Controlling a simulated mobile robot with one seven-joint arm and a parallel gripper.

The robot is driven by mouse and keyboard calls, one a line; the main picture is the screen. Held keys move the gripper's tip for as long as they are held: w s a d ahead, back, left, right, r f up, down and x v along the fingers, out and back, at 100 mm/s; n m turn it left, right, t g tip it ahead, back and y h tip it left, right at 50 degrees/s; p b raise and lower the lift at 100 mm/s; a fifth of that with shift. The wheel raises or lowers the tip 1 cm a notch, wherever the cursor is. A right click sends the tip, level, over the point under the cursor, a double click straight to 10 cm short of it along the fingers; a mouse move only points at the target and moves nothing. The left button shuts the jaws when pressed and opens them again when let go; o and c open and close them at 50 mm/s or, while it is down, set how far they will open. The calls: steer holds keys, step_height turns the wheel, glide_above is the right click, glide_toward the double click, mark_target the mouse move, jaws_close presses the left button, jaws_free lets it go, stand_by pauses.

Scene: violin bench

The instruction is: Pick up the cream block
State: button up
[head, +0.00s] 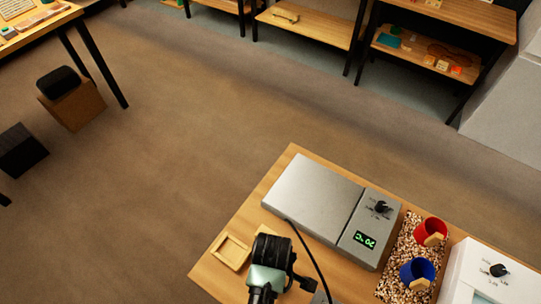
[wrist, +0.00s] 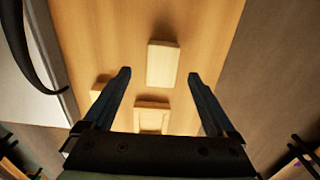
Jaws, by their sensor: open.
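The cream block (wrist: 163,64) is a pale rectangular piece lying on the wooden bench top in the wrist view. I cannot make it out in the head view, where my arm covers part of the bench. My gripper (wrist: 159,75) is open, with nothing held. In the wrist picture its fingertips appear on either side of the block's lower part, but the height above the block is hard to judge. My gripper's end of the arm also shows dark at the bottom of the head view.
A shallow wooden tray (head: 230,251) lies beside my arm; it also shows between my fingers (wrist: 152,105). Another pale piece (wrist: 98,92) is partly behind the left finger. A silver scale (head: 314,193) with a cable stands near. Red (head: 427,229) and blue (head: 411,274) cups stand to the right.

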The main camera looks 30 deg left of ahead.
steer(key=shift+s+f, duration=0.2)
steer(key=shift+f, duration=2.35)
steer(key=c, duration=1.4)
